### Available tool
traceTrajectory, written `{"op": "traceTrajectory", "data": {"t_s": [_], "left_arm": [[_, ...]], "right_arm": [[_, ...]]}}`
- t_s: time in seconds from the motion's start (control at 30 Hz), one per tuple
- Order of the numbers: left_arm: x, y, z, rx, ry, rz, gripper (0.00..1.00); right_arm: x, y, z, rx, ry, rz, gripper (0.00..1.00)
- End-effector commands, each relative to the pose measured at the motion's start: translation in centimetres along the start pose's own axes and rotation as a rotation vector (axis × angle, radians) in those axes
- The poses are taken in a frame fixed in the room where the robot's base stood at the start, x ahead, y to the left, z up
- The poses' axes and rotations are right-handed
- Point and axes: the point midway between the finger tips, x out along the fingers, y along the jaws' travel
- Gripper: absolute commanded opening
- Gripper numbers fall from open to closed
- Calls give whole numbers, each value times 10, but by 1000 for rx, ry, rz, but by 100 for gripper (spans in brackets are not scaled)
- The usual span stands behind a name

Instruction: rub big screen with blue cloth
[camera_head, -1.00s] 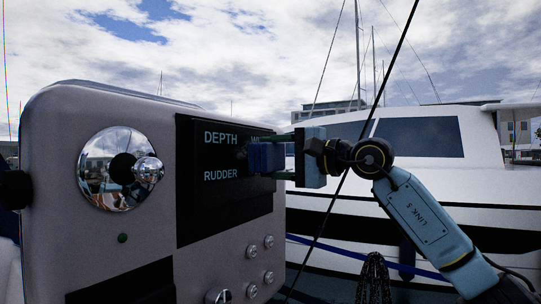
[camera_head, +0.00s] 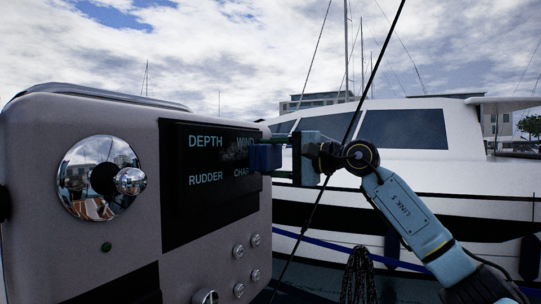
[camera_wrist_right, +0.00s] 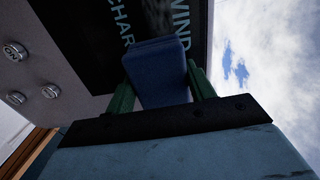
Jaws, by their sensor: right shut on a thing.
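The big screen (camera_head: 185,215) is a black panel on the grey console, with the words DEPTH, WIND, RUDDER and CHAR; the last word is partly covered. A greyish smudge (camera_head: 235,150) shows between WIND and CHAR. The blue cloth (camera_head: 264,157) is a thick folded pad at the screen's right edge. My right gripper (camera_head: 280,157) is shut on it, with a green finger on each side. In the right wrist view the cloth (camera_wrist_right: 160,75) lies between the fingers in front of the screen (camera_wrist_right: 85,45). I cannot tell whether it touches the glass. My left gripper is not in view.
The console (camera_head: 90,245) carries a round chrome dial (camera_head: 85,178) left of the screen and several small buttons (camera_head: 254,240) below it. A taut dark line (camera_head: 335,150) crosses near my right wrist. A white boat (camera_head: 455,165) fills the background at right.

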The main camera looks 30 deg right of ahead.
Motion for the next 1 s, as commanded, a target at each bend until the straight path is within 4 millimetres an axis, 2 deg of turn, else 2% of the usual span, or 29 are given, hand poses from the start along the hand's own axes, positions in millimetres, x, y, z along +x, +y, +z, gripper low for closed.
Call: {"op": "traceTrajectory", "data": {"t_s": [0.4, 0.67, 1.0], "left_arm": [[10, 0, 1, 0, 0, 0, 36], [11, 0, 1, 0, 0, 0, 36], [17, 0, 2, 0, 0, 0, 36]], "right_arm": [[-2, 0, 30, -3, -1, 0, 33], [-2, -1, 39, -3, -1, -1, 33], [1, -1, 66, -3, -1, 0, 33]]}}
